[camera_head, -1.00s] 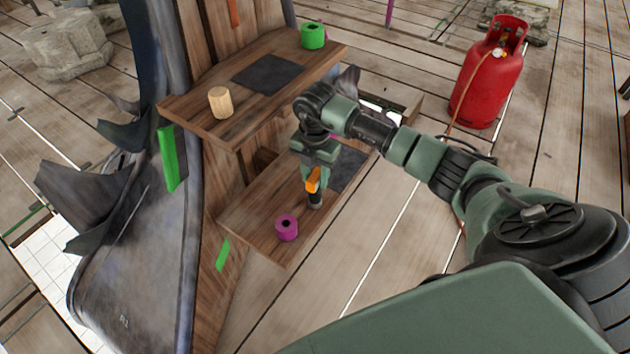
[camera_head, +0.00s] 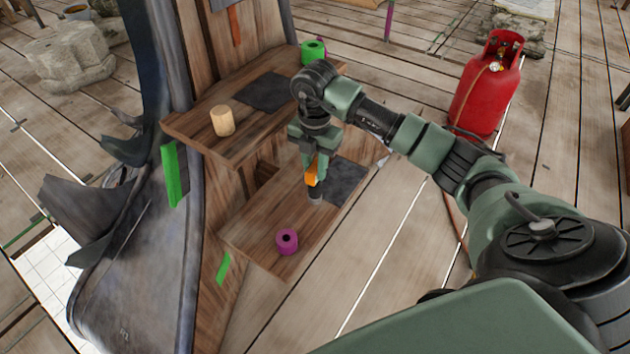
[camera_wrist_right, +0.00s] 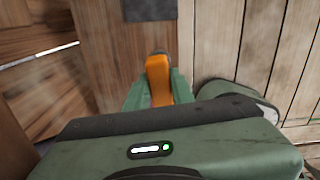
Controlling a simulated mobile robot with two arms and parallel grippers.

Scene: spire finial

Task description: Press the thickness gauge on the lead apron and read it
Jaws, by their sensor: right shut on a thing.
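My right gripper (camera_head: 312,163) is shut on an orange-and-black tool (camera_head: 312,174), which looks like the thickness gauge. It points down over the lower wooden shelf, beside a dark grey patch; whether its tip touches the shelf is unclear. In the right wrist view the gauge's orange body (camera_wrist_right: 158,80) stands between the fingers (camera_wrist_right: 152,92). A large dark grey metal skirt (camera_head: 130,285), possibly the lead apron, flares down at the left, away from the gauge. No gauge reading is visible. My left gripper is not in view.
The lower shelf (camera_head: 257,232) holds a purple roll (camera_head: 287,241) and the dark patch (camera_head: 346,181). The upper shelf (camera_head: 195,125) holds a wooden cylinder (camera_head: 222,121) and a green roll (camera_head: 313,51). A red gas cylinder (camera_head: 487,85) stands on planks at right.

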